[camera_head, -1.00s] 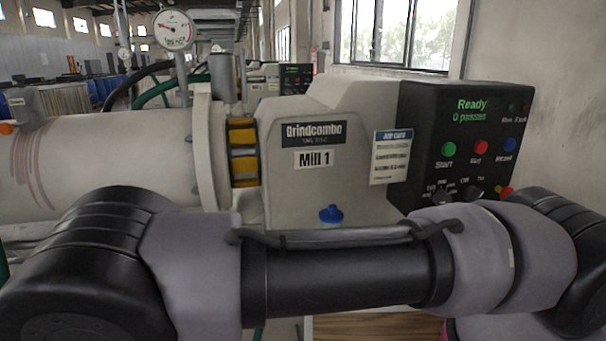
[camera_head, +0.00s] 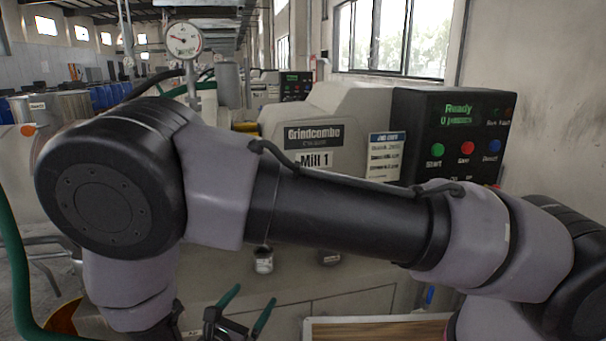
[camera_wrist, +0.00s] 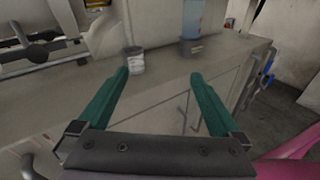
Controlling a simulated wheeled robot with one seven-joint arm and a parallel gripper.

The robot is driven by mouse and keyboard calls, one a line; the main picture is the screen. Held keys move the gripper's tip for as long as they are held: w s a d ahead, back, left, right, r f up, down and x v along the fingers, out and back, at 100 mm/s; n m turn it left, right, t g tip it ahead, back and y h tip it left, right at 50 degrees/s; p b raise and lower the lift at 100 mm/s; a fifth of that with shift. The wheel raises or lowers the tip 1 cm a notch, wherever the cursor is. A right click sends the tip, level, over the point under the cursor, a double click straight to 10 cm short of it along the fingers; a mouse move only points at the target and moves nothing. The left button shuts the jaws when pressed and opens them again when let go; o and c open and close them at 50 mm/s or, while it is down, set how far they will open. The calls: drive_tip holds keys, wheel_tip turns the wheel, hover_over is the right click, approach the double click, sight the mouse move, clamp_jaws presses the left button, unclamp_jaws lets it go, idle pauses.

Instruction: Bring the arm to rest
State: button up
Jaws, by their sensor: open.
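My gripper (camera_head: 246,312) shows at the lower middle of the head view, below my bent arm. Its two green fingers also show in the wrist view (camera_wrist: 160,88), spread apart with nothing between them. My arm crosses the head view from left to right and hides part of the mill. In the wrist view the fingers point toward a grey bench (camera_wrist: 165,95), apart from the things on it.
Mill 1 (camera_head: 350,110) stands behind my arm, its control panel (camera_head: 460,130) reading Ready. A small can (camera_wrist: 134,60) and a bottle (camera_wrist: 192,22) in a dark holder stand on the bench. A green hose (camera_head: 15,260) runs at the left. A wooden-topped surface (camera_head: 375,330) is below.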

drive_tip(key=w+d+r+m+g+h, duration=0.1)
drive_tip(key=w+d+r+m+g, duration=0.5)
drive_tip(key=d+r+m, duration=0.4)
drive_tip(key=w+d+r+m+g+h, duration=0.1)
drive_tip(key=w+d+r+m+g, duration=0.3)
drive_tip(key=d+r+m+g, duration=0.55)
drive_tip(key=s+d+r+m+t+y, duration=0.3)
drive_tip(key=d+r+m, duration=0.4)
drive_tip(key=r, duration=0.4)
drive_tip(key=s+d+r+m+t+y, duration=0.3)
drive_tip(key=s+d+r+m+y, duration=0.2)
drive_tip(key=d+r+m, duration=0.3)
wheel_tip(320, 180, up, 3)
drive_tip(key=shift+d+r+t+y, duration=0.2)
drive_tip(key=shift+d+t+y, duration=0.15)
drive_tip(key=shift+d+y, duration=0.55)
drive_tip(key=shift+d+m, duration=0.1)
drive_tip(key=shift+m, duration=0.15)
